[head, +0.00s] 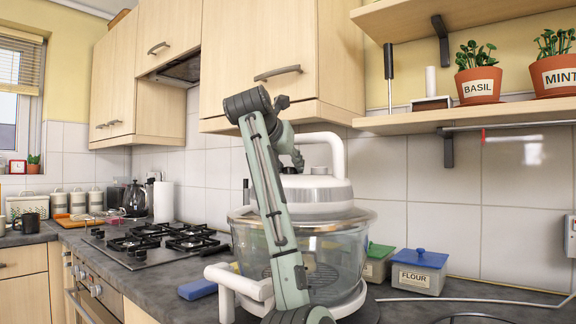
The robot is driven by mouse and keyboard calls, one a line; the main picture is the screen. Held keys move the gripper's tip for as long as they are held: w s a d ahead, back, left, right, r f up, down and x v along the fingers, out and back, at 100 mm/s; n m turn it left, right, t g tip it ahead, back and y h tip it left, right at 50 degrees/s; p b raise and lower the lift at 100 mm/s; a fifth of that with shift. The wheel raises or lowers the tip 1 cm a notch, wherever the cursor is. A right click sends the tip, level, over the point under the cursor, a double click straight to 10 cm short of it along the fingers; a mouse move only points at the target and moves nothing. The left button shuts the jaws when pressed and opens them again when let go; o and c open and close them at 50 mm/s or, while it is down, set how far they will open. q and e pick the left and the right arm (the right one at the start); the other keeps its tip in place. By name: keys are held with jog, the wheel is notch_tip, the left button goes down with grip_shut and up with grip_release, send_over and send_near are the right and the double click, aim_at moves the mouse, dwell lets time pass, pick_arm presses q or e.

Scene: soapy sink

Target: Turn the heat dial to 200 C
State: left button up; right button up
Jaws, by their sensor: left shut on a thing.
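A countertop oven with a clear glass bowl (345,240) and a white lid (325,193) stands on the grey worktop, in a white stand with a handle. My left arm crosses in front of it. My left gripper (297,164) reaches down to the top of the lid, small and partly hidden by my arm. It is shut on the heat dial there; the dial is mostly covered, and its mark and scale cannot be read. A second grey knob (319,170) shows on the lid just to the right. My right gripper is not in view.
A white lid handle (337,155) arches close above the gripper. A gas hob (160,243) lies to the left, a blue sponge (198,289) in front. A flour tub (418,270) and a green-lidded tub (378,262) stand right. Wall cupboards (265,60) hang above.

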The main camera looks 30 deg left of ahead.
pick_arm(q)
jog(key=m+h, duration=0.1)
jog(key=h, duration=0.1)
jog(key=m+h, duration=0.2)
jog(key=shift+a+r+t, duration=0.1)
jog(key=shift+a+t, duration=0.3)
jog(key=shift+a+m+h, duration=0.2)
jog(key=shift+m+h, duration=1.2)
jog(key=o, duration=0.9)
